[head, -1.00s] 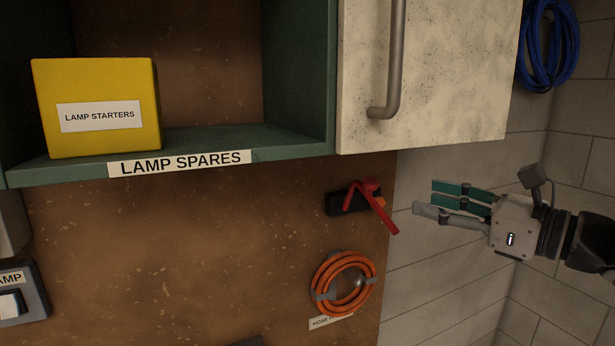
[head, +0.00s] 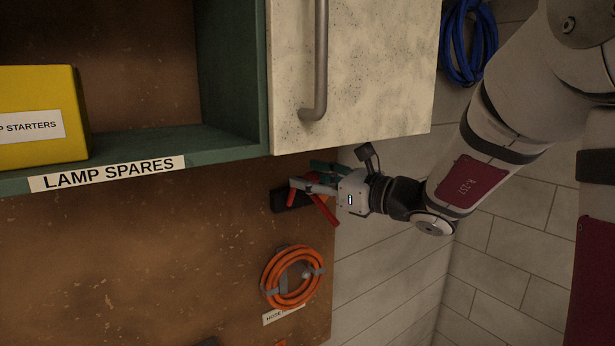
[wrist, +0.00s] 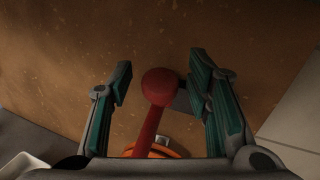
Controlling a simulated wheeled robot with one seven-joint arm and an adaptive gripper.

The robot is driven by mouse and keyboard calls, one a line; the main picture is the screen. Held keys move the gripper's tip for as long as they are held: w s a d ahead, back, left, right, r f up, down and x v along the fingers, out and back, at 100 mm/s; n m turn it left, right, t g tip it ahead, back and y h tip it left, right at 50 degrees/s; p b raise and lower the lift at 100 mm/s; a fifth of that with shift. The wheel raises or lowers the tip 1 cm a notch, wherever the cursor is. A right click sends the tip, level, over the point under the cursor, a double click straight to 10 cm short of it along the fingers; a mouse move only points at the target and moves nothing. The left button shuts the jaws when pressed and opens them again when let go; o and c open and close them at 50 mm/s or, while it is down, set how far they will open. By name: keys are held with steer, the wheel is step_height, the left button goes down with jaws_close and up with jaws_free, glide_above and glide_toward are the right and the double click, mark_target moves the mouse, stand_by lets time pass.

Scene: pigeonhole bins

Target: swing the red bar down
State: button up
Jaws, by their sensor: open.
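The red bar (head: 326,211) is on a dark mount (head: 281,200) fixed to the brown board, under the cabinet. It slants down to the right from its pivot. In the wrist view the red bar (wrist: 150,125) has a round red end at the top and lies between the finger pads. My gripper (head: 306,177) is at the bar, its fingers on either side of the bar's upper part and partly hiding it. The wrist view shows my gripper (wrist: 160,88) open, with gaps on both sides of the bar.
A coiled orange hose (head: 268,284) hangs below the bar. A speckled cabinet door (head: 370,80) with a grey handle (head: 318,60) is close above my gripper. A green shelf (head: 230,70) holds a yellow box (head: 30,95). A blue coil (head: 447,45) hangs on the wall.

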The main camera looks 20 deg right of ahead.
steer(key=shift+w+a, duration=0.1)
steer(key=shift+w, duration=0.05)
steer(key=shift+c, duration=0.5)
jaws_close()
steer(key=shift+f+b, duration=0.15)
steer(key=shift+b, duration=0.25)
